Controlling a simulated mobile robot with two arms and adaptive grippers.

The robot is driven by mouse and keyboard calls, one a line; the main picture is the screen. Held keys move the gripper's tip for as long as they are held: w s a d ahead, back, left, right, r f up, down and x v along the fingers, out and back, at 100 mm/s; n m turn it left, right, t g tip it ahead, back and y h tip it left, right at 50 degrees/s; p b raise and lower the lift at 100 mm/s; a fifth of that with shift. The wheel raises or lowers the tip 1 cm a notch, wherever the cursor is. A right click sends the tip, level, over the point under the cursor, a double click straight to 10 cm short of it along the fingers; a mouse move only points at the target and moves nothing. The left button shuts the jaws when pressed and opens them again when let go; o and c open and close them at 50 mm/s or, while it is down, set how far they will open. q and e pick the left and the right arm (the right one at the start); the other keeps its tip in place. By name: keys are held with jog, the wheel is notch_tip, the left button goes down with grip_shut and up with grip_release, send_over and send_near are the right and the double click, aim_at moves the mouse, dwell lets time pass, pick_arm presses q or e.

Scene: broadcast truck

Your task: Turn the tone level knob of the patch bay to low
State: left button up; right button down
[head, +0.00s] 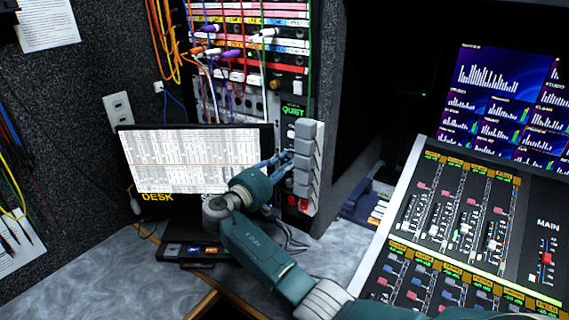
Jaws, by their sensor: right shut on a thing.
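The patch bay (250,45) stands at the back centre, with rows of jacks and coloured cords. A narrow dark panel with a green sign reading QUIET (293,111) is at its lower right. My right gripper (287,157) reaches this panel, left of a column of grey blocks (308,160). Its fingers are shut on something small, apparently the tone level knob. The fingers hide the knob, so its setting and markings cannot be read. My left gripper is not in view.
A screen marked DESK (195,160) stands left of my right arm, with a small dark box (190,252) on the grey desk (100,275). A mixing console (455,215) fills the right side. Cords hang in front of the patch bay. The desk's left front is clear.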

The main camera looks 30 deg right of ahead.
jog(key=shift+r, duration=0.1)
jog(key=n+p, duration=0.3)
jog(key=n, duration=0.1)
jog(key=shift+r, duration=0.1)
jog(key=n+p, duration=0.3)
jog(key=n, duration=0.2)
jog(key=shift+a+n+p, duration=0.1)
jog(key=shift+n+p, duration=0.2)
jog(key=shift+p, duration=0.1)
jog(key=n+p, duration=0.3)
jog(key=n, duration=0.3)
jog(key=shift+p, duration=0.4)
jog(key=shift+f+n+p, duration=0.3)
jog(key=shift+n+p, duration=0.25)
jog(key=shift+n, duration=0.55)
jog(key=shift+f, duration=0.1)
jog(key=c, duration=1.6)
grip_release()
jog(key=shift+o, duration=0.3)
